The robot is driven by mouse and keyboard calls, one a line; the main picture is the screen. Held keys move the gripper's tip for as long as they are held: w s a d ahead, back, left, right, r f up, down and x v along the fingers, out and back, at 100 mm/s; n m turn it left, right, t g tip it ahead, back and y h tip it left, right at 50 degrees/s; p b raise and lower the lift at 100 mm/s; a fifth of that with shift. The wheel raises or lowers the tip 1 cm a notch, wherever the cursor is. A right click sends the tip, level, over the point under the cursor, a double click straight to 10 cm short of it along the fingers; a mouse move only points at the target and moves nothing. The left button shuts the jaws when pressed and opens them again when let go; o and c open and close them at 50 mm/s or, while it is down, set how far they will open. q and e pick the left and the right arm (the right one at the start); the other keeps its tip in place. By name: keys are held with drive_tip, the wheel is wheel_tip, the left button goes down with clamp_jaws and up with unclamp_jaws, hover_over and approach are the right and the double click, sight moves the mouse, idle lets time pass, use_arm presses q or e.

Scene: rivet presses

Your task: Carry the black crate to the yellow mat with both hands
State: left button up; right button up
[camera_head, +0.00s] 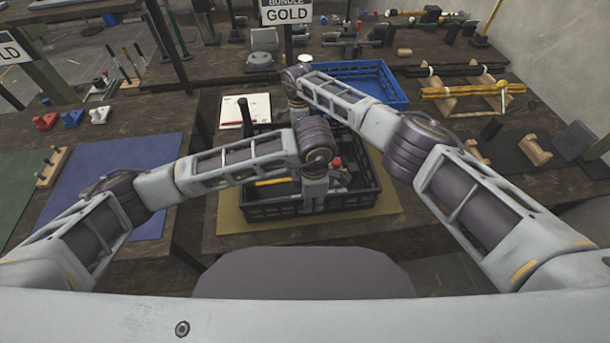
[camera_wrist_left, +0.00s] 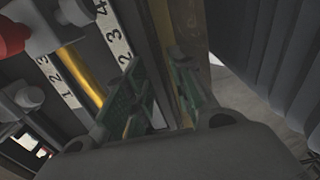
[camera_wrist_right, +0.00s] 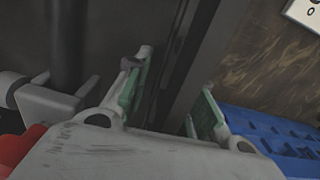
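The black crate (camera_head: 355,202) stands over the yellow mat (camera_head: 245,217), upright, with a red-topped part, a yellow bar and grey parts in it. It looks set down on the mat. My left gripper (camera_head: 314,203) is at the crate's near wall; in the left wrist view its fingers (camera_wrist_left: 162,95) are parted, with a gap between the pads. My right gripper (camera_head: 298,118) is at the far wall, its tips hidden in the head view. In the right wrist view its fingers (camera_wrist_right: 172,105) stand apart on either side of the dark wall.
A blue crate (camera_head: 396,91) stands just behind the black one. A paper (camera_head: 229,108) with a red pen lies behind left. Yellow rods on wooden rests (camera_head: 445,105) are at the right.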

use_arm(q)
drive_tip(key=shift+r, duration=0.1)
idle(0.3)
wheel_tip(320, 180, up, 12)
idle(0.7)
idle(0.4)
use_arm(e)
drive_tip(key=shift+r, duration=5.95)
